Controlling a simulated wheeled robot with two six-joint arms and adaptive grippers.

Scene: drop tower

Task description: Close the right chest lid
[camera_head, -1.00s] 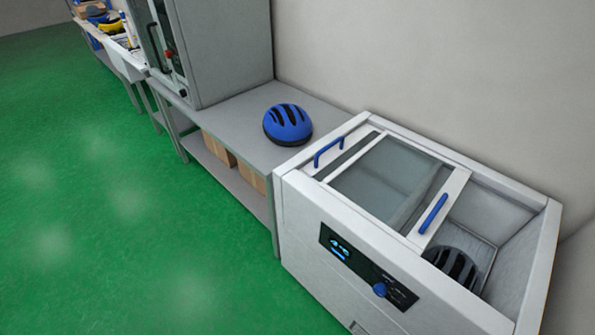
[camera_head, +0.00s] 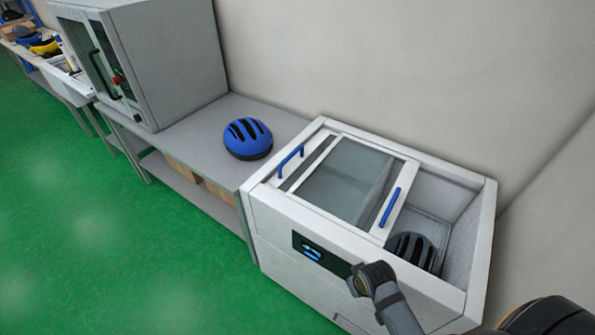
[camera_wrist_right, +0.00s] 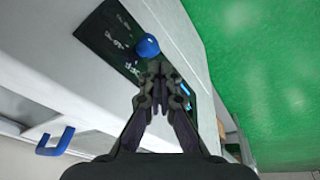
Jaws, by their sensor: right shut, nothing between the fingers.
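The white chest (camera_head: 335,238) has sliding glass lids. The right lid (camera_head: 348,182) has a blue handle (camera_head: 390,207) and sits over the middle, so the chest's right end is open. A black helmet (camera_head: 413,250) lies inside that opening. The left lid's blue handle (camera_head: 290,161) is near the left end. My right arm enters the head view from the lower right, in front of the chest. In the wrist view my right gripper (camera_wrist_right: 158,74) is shut and empty near the control panel (camera_wrist_right: 112,38) and its blue knob (camera_wrist_right: 148,45); a blue handle (camera_wrist_right: 55,141) shows lower left. My left gripper is out of view.
A grey bench (camera_head: 196,133) with a blue helmet (camera_head: 248,138) adjoins the chest's left side. A grey cabinet (camera_head: 165,60) stands on it. The wall is close behind. Green floor (camera_head: 120,250) is free at the front left.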

